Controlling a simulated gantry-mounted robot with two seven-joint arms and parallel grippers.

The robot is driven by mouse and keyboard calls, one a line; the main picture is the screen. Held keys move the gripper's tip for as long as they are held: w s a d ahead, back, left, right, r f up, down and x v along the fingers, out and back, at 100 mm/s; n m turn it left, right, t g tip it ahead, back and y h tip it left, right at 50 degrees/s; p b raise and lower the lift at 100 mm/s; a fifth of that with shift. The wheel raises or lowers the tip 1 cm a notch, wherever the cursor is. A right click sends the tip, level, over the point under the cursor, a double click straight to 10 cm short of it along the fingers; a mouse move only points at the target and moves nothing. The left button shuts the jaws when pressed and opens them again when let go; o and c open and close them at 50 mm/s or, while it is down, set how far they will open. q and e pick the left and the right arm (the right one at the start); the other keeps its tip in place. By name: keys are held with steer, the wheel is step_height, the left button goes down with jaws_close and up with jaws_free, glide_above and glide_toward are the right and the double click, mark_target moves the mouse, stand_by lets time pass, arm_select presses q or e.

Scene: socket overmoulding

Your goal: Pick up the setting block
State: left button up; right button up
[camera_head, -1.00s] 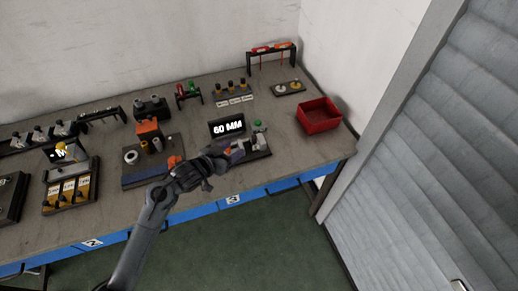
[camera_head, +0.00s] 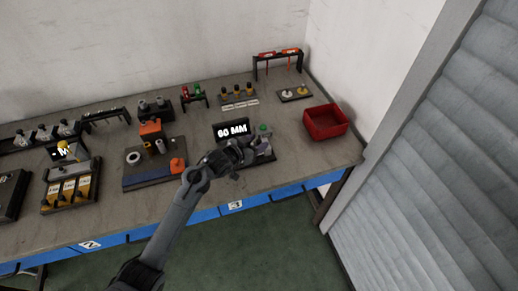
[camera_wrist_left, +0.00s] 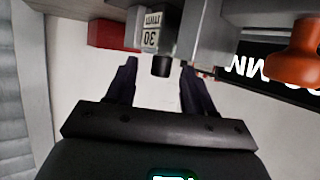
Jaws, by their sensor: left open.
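A grey metal block marked "30 mm" (camera_wrist_left: 152,32), which may be the setting block, shows upside down at the top of the left wrist view. A short dark cylinder (camera_wrist_left: 162,66) sticks out below it. My left gripper (camera_wrist_left: 160,80) is open, its two dark fingers on either side of the cylinder's line with a gap between them. I cannot tell whether they touch anything. In the head view my left gripper (camera_head: 245,150) is at the small fixture (camera_head: 265,156) by the "60 MM" display (camera_head: 231,131) and hides part of it. My right gripper is not in view.
A red bin (camera_head: 326,121) stands to the right on the workbench (camera_head: 300,160). A tray with an orange part (camera_head: 178,165) lies to the left. A green button (camera_head: 264,128) is behind the fixture. An orange knob (camera_wrist_left: 293,55) shows at right in the wrist view.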

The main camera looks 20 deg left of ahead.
arm_select(q)
steer(key=shift+w, duration=0.1)
jaws_close()
stand_by(0.3)
steer(key=shift+r, duration=0.1)
